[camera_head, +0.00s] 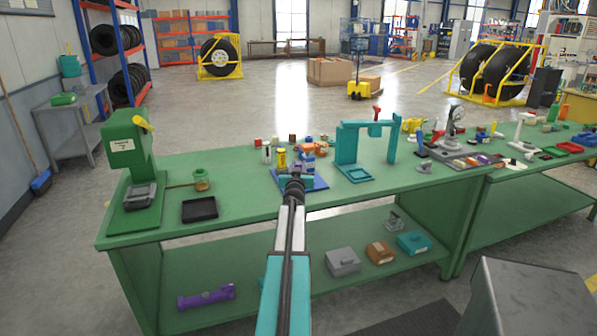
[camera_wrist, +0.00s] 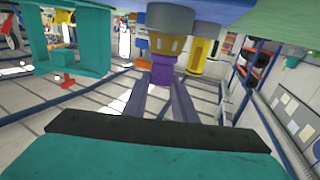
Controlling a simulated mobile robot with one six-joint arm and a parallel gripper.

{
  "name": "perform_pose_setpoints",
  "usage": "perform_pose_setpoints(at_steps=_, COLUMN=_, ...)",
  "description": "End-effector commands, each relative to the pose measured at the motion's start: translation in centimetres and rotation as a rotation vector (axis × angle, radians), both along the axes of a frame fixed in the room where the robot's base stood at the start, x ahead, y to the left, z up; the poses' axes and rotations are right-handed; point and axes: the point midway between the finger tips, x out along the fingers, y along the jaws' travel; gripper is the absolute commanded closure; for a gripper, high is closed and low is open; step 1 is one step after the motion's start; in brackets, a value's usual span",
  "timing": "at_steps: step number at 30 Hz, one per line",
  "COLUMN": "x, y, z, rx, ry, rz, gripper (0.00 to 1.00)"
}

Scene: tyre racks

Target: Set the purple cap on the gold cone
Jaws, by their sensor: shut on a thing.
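In the wrist view, which shows the scene upside down, the purple cap (camera_wrist: 162,70) is at the ends of my gripper's fingers (camera_wrist: 161,88), which are shut on it. The gold cone (camera_wrist: 168,45) is directly in line with the cap on its table side, above a wide grey round base (camera_wrist: 170,17). Cap and cone look very close or touching; I cannot tell whether the cap is seated. In the head view my gripper (camera_head: 295,179) is over the blue board (camera_head: 316,183) on the green bench, and my arm hides the cap and cone.
Yellow and white bottles (camera_head: 281,158) stand behind my gripper, with small coloured parts around them. A teal frame (camera_head: 345,145) stands to the right. A black tray (camera_head: 199,209) and a green press (camera_head: 125,160) are on the left. The bench front (camera_head: 245,225) is clear.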

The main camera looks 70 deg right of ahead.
Motion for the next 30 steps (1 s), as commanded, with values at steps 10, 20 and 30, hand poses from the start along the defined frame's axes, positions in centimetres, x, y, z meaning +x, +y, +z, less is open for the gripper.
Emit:
perform_pose_setpoints(at_steps=10, x=-0.01, y=0.0, z=-0.07, rx=-0.001, ry=0.0, rz=0.0, gripper=1.0)
perform_pose_setpoints(at_steps=20, x=0.0, y=0.0, z=-0.37, rx=0.0, ry=0.0, rz=0.0, gripper=0.57)
perform_pose_setpoints(at_steps=30, x=0.0, y=0.0, z=-0.22, rx=0.0, ry=0.0, rz=0.0, gripper=0.57)
